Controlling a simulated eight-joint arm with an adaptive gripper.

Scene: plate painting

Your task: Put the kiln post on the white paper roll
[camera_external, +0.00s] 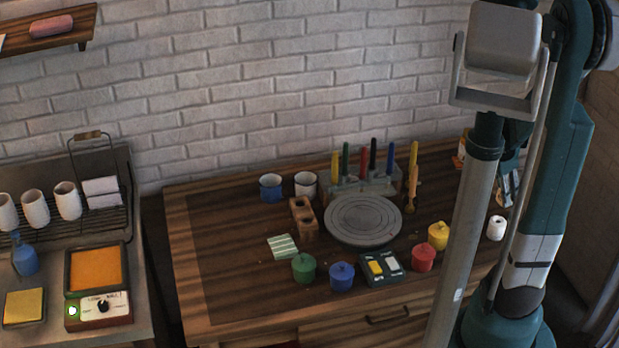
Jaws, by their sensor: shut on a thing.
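A small white roll (496,228) stands upright at the right end of the wooden table, with a dark hole in its top. My gripper (509,190) shows only in part, behind my arm links, above and a little right of the white roll. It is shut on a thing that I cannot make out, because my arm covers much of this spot. A brown block with square holes (304,217) stands left of the grey turntable; I cannot tell whether it is the kiln post.
A grey turntable (362,219) sits mid-table, with a brush holder (345,188) behind it. Red (423,257), yellow (438,236), blue (341,276) and green (303,268) pots stand in front. Two cups (271,187) stand behind. The table's left side is clear.

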